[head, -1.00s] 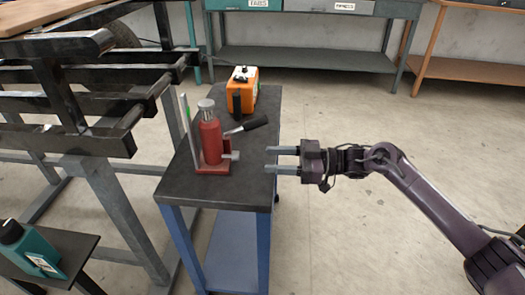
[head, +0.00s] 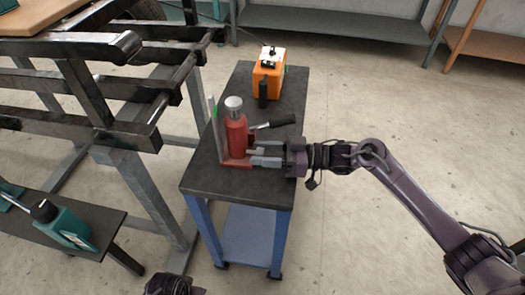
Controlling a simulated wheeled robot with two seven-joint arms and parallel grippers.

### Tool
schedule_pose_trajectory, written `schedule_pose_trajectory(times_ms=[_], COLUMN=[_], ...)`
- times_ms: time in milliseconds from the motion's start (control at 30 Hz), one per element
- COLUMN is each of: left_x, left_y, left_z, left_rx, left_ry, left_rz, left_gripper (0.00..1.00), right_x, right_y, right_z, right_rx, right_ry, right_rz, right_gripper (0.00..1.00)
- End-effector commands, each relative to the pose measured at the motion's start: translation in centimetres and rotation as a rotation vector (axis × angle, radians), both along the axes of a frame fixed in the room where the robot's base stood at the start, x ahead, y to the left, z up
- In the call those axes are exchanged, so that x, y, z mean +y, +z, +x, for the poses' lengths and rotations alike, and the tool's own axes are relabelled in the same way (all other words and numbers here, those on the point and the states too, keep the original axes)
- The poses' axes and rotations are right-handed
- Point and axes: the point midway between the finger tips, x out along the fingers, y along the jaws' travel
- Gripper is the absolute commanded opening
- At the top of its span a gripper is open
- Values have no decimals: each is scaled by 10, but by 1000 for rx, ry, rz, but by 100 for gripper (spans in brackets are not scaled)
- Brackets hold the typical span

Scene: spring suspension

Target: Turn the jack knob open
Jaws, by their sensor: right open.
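The red bottle jack (head: 237,135) stands upright on the dark top of a blue cart (head: 225,185), in the middle of the head view. It has a silver cap and a black-gripped handle (head: 278,121) pointing right. My right gripper (head: 252,156) is level with the jack's lower right side, its fingers pointing left at the knob. The fingers are apart and cover the knob, so I cannot tell whether they touch it. A dark part at the bottom edge may be my left arm; no left gripper fingers show.
An orange box-shaped device (head: 268,77) stands behind the jack on the cart. A black metal frame (head: 90,90) stands close on the left. The floor right of the cart is clear.

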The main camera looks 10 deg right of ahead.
Motion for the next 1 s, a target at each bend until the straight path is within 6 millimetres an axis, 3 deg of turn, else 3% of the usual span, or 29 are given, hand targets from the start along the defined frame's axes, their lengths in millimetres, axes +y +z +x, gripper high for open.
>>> schedule_pose_trajectory(times_ms=[300,633,767,1000], left_x=[0,0,0,-5], left_y=[0,0,-2,40], left_z=[0,0,0,-2], left_rx=[-1,-1,3,8], left_ry=[0,0,-1,-19], left_rz=[0,0,0,-1], left_gripper=[33,33,33,33], right_x=[4,4,3,3], right_y=[0,0,-1,-2], right_z=[1,1,1,1], right_rx=[0,0,-22,-237], right_ry=[0,0,0,2], right_rz=[0,0,-6,-62], right_gripper=[47,3,2,2])
